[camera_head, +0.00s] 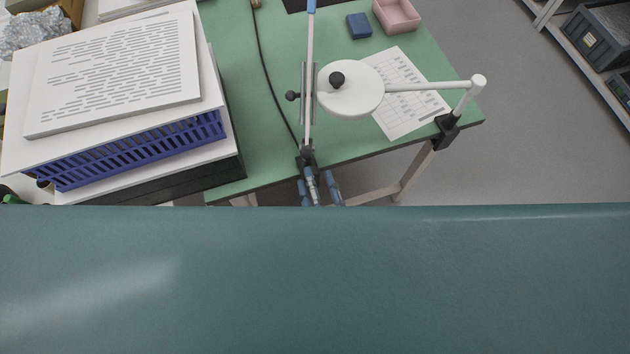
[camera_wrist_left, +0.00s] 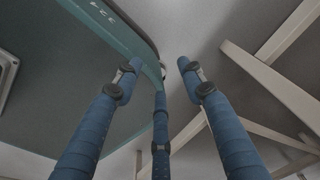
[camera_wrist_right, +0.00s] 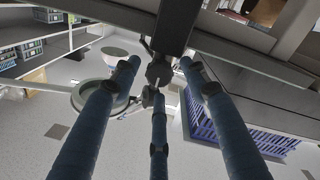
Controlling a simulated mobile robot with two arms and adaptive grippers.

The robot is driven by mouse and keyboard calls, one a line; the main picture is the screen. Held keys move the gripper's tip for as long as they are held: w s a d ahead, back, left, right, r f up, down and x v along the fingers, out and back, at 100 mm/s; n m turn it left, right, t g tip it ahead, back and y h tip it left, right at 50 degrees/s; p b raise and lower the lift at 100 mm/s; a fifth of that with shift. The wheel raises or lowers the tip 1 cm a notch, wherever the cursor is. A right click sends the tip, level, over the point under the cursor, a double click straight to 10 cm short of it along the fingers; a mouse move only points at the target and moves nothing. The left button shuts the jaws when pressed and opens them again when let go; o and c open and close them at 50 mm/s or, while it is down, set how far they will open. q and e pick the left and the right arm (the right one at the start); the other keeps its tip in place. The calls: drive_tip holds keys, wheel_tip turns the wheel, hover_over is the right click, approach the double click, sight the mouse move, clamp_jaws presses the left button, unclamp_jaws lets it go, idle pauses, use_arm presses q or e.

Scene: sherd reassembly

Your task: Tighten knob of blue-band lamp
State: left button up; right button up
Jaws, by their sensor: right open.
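The blue-band lamp (camera_head: 308,60) rises from the front edge of the green table, with a blue band (camera_head: 311,5) near the picture's top. Its black clamp (camera_head: 306,158) grips that edge, and a dark clamp also shows in the right wrist view (camera_wrist_right: 172,28). A dark knob (camera_wrist_right: 158,72) sits below the clamp, between my right fingertips. My right gripper (camera_head: 318,182) is open under the table edge; contact with the knob cannot be told. My left gripper (camera_wrist_left: 160,68) is open and empty, and is not seen in the head view.
A second lamp with a white round head (camera_head: 350,90) is clamped at the table's right corner, over a printed sheet (camera_head: 408,70). Stacked paper and a blue basket (camera_head: 140,150) stand left. A blue block (camera_head: 359,26) and a pink tray (camera_head: 397,15) lie at the back.

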drive_tip(key=shift+c, duration=1.1)
drive_tip(key=c, duration=0.8)
use_arm(q)
drive_tip(key=shift+s+d, duration=0.35)
drive_tip(key=shift+s, duration=0.45)
use_arm(e)
clamp_jaws()
